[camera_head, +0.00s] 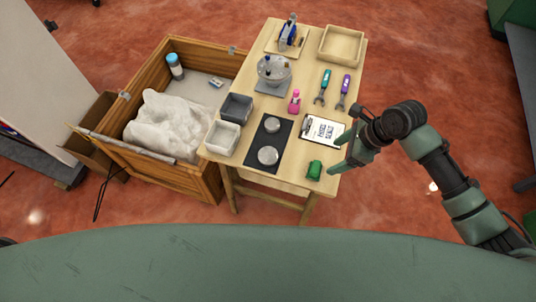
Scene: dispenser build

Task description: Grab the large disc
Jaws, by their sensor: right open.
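Two silvery round discs lie on a black mat (255,160) on the wooden table. The larger disc (268,155) is on the near half of the mat, and the smaller disc (272,125) is on the far half. My right gripper (335,157) is open and empty over the table's right edge. It is to the right of the large disc and apart from it. My left gripper is not in view.
A green object (314,170) stands between the mat and my right gripper. A clipboard (320,130) lies beyond it. Grey (237,107) and white (223,138) bins sit left of the mat. A wooden crate (185,180) stands left of the table.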

